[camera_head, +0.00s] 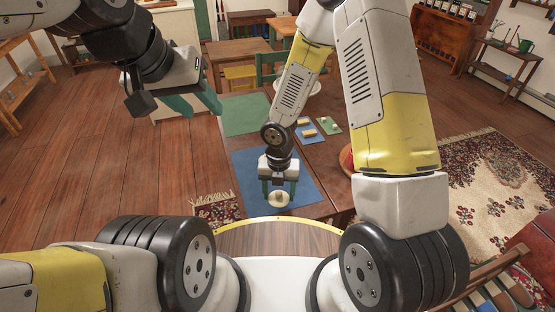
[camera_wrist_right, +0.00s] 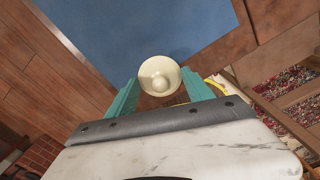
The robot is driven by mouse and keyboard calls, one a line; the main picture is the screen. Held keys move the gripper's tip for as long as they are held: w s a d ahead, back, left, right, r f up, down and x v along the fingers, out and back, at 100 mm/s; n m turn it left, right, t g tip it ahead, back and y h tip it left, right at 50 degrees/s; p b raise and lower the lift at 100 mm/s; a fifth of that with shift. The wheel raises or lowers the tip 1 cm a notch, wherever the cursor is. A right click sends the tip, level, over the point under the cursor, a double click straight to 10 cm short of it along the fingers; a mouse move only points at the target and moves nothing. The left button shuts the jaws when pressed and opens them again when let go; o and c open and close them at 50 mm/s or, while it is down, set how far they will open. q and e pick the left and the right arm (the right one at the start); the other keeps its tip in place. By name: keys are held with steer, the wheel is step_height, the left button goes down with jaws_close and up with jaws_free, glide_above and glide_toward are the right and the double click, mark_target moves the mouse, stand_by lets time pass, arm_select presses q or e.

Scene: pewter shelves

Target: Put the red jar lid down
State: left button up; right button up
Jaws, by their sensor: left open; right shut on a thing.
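My right gripper (camera_head: 278,189) is shut on a round, cream-coloured lid with a knob (camera_head: 278,199); the lid does not look red. In the right wrist view the lid (camera_wrist_right: 160,75) sits between the two green fingertips of my right gripper (camera_wrist_right: 160,88), its knob facing the camera. It is over the near part of the blue mat (camera_head: 245,165); I cannot tell whether it touches it. My left gripper (camera_head: 192,105) is open and empty, left of the table over the floor.
A green mat (camera_head: 246,114) lies farther back on the table. Small items lie on little mats (camera_head: 306,132) to the right. A reddish round thing (camera_head: 346,158) is mostly hidden behind my right arm. Much of the blue mat is bare.

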glide_above(278, 188)
steer(key=shift+s+f, duration=0.1)
steer(key=shift+f, duration=2.05)
steer(key=shift+f, duration=0.1)
steer(key=o, duration=1.4)
